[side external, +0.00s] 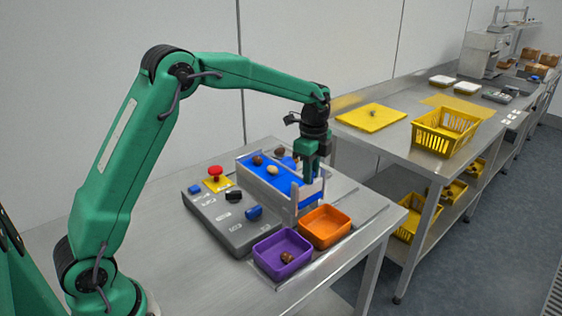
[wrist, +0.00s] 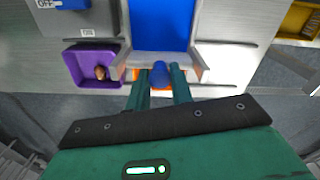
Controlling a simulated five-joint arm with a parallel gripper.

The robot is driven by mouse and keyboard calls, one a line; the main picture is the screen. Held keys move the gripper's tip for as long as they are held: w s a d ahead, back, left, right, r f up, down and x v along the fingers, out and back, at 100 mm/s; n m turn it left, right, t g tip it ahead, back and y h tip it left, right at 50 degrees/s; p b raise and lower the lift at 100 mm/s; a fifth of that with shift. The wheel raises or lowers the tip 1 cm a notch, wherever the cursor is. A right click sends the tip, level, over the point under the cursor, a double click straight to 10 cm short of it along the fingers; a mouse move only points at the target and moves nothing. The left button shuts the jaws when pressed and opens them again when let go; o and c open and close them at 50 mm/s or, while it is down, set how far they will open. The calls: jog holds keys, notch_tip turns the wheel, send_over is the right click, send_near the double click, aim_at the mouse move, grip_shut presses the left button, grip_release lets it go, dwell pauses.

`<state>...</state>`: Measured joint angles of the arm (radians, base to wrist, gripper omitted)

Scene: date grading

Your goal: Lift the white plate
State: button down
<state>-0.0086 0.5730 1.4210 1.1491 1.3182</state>
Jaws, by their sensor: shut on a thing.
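A pale plate (side external: 309,191) stands upright between two posts at the low end of the blue chute (side external: 258,178). My gripper (side external: 310,179) points down over this end. In the wrist view, my gripper (wrist: 159,71) has its two green fingers shut on a blue knob (wrist: 158,75). The knob appears to belong to the plate, but their join is hidden. I cannot tell whether the plate is raised. Several brown and tan dates lie in the chute, one of them a tan date (side external: 272,170).
A purple bin (side external: 268,248) holds a brown date (side external: 287,258). An orange bin (side external: 340,222) stands beside it at the chute's end. A grey control box (side external: 225,238) with a red button (side external: 215,171) stands left of the chute. A yellow crate (side external: 445,136) stands on the far bench.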

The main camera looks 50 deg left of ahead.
jog(key=shift+r, duration=2.3)
jog(key=c, duration=1.4)
grip_release()
jog(key=shift+o, duration=0.2)
notch_tip(320, 180, up, 8)
jog(key=shift+s, duration=0.1)
